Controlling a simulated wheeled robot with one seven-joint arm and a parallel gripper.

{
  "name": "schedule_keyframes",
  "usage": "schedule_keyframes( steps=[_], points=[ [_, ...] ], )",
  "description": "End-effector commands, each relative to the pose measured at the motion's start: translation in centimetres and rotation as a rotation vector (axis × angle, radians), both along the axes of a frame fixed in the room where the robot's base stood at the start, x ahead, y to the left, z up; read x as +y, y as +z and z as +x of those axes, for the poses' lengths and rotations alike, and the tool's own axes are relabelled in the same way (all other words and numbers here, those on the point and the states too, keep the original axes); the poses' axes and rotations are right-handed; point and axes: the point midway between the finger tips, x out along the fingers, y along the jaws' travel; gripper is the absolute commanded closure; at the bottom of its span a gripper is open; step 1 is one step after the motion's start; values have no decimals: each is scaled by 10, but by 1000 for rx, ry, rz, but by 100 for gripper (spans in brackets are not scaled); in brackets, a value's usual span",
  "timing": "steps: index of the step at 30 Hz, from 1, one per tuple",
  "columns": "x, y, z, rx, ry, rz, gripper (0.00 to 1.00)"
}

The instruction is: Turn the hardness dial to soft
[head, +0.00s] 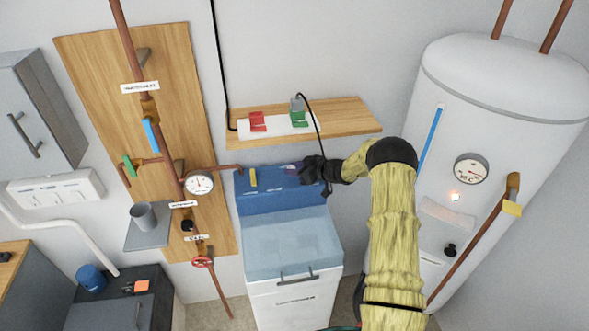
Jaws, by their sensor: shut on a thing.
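The water softener is a white cabinet (297,302) with a blue top panel (270,197) and a pale blue lid (290,243). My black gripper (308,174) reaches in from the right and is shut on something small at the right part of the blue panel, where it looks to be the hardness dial. The jaws hide the dial, so its setting cannot be read. A small purple patch (291,168) shows just left of the gripper. A yellow handle (253,177) stands at the panel's left.
A wooden shelf (350,115) with a red plug (258,121) and a green plug (299,118) is just above my gripper. A black cord hangs close to it. A white tank (490,120) stands right, copper pipes and a gauge (200,184) left.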

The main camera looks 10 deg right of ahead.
Motion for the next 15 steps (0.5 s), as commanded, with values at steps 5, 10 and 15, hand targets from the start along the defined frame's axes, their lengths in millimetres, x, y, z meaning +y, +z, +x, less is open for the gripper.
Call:
schedule_keyframes(
  steps=[5, 10, 15],
  points=[
    [0, 2, 1, -3, -1, 0, 49],
    [0, 1, 0, -2, -1, 0, 49],
    [-2, 1, -1, -1, -1, -1, 49]
  ],
)
